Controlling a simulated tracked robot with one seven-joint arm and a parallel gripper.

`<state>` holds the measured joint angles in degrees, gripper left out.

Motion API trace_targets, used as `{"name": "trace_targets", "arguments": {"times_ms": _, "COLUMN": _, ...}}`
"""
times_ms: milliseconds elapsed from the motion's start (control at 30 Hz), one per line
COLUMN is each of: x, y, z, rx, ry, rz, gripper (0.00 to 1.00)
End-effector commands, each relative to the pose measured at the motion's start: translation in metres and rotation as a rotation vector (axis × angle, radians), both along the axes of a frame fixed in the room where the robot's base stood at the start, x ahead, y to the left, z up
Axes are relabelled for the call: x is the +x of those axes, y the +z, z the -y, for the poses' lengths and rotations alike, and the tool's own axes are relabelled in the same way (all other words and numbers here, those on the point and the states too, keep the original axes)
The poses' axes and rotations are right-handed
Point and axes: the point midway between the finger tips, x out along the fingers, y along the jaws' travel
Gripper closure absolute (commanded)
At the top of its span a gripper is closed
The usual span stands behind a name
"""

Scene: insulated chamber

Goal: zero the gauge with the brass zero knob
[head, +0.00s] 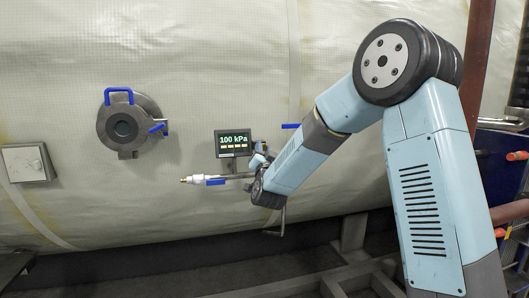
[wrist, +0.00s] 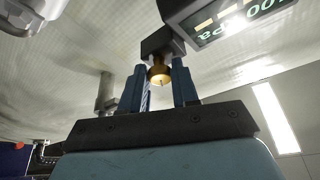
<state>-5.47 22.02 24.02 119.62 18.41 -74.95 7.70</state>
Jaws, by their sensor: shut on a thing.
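The gauge (head: 233,142) is a dark box with a lit screen on the chamber wall, reading 100 kPa in the head view. Its dark housing also shows upside down in the wrist view (wrist: 215,15). The brass zero knob (wrist: 159,74) sits under a dark block beside the gauge in the wrist view; I cannot make it out in the head view. My gripper (wrist: 160,84) has its two blue fingers on either side of the knob, shut on it. In the head view my gripper (head: 260,158) is just right of and below the screen, partly hidden by my arm.
A brown upright post (head: 481,50) stands at right.

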Motion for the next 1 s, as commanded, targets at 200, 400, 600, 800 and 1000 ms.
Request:
{"name": "trace_targets", "arguments": {"times_ms": 200, "x": 0.0007, "y": -0.0009, "z": 0.0018, "rx": 0.044, "ry": -0.004, "rz": -0.015, "gripper": 1.0}}
{"name": "trace_targets", "arguments": {"times_ms": 400, "x": 0.0007, "y": -0.0011, "z": 0.0019, "rx": 0.05, "ry": -0.005, "rz": -0.017, "gripper": 1.0}}
{"name": "trace_targets", "arguments": {"times_ms": 600, "x": 0.0007, "y": -0.0012, "z": 0.0021, "rx": 0.049, "ry": -0.005, "rz": -0.017, "gripper": 1.0}}
{"name": "trace_targets", "arguments": {"times_ms": 800, "x": 0.0005, "y": -0.0008, "z": 0.0013, "rx": 0.05, "ry": -0.004, "rz": -0.016, "gripper": 0.52}}
{"name": "trace_targets", "arguments": {"times_ms": 1000, "x": 0.0002, "y": -0.0004, "z": 0.0003, "rx": 0.05, "ry": -0.002, "rz": -0.015, "gripper": 0.46}}
